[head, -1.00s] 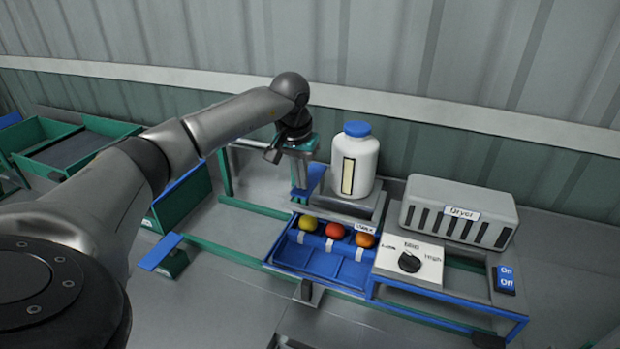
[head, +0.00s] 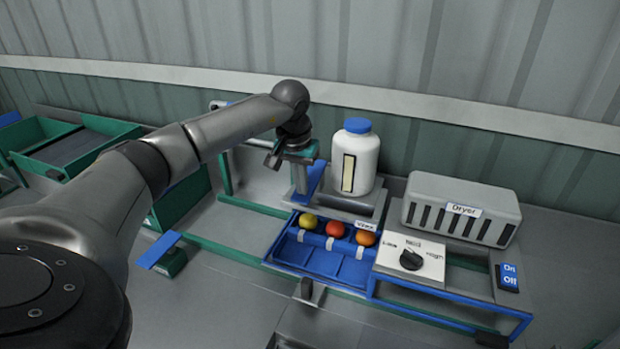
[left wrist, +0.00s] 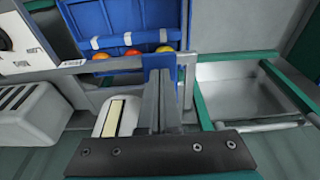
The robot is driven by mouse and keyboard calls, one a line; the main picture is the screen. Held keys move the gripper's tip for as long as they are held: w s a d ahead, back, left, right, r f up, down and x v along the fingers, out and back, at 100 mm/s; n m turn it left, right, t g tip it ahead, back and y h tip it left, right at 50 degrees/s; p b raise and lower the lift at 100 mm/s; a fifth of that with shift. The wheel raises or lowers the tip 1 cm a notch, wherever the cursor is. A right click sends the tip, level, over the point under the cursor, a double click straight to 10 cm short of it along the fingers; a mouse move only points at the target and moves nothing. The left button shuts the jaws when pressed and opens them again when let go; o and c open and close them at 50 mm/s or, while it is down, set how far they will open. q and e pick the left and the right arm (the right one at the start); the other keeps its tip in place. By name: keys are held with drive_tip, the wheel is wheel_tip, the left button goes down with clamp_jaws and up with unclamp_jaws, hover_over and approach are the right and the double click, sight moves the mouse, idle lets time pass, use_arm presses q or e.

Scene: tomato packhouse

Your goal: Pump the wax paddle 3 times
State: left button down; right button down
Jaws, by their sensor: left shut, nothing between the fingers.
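The blue wax paddle (head: 317,177) stands beside the white bottle, behind the blue tray. It also shows in the left wrist view (left wrist: 151,62), partly hidden behind my fingers. My left gripper (head: 298,190) is shut and empty, pointing down at the paddle. In the left wrist view its fingers (left wrist: 162,78) overlap the blue plate; I cannot tell whether they touch it. The white bottle (head: 367,160) with a blue cap stands upright on a grey stand just right of the gripper. My right gripper is not in view.
The blue tray (head: 345,270) holds a yellow, a red and an orange tomato in front of the paddle. A dial panel (head: 425,275), a grey dryer (head: 445,190) and an On/Off switch (head: 508,278) stand to the right. A green crate (head: 40,135) is at far left.

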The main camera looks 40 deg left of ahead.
use_arm(q)
drive_tip(key=shift+f, duration=0.6)
drive_tip(key=shift+r, duration=0.1)
drive_tip(key=shift+w+p+v, duration=0.15)
drive_tip(key=shift+p+v, duration=0.55)
drive_tip(key=shift+v, duration=0.2)
drive_tip(key=shift+w+p+v, duration=0.2)
drive_tip(key=shift+p+v, duration=0.5)
drive_tip(key=shift+v, duration=0.15)
drive_tip(key=shift+a+r, duration=0.1)
drive_tip(key=shift+a, duration=0.05)
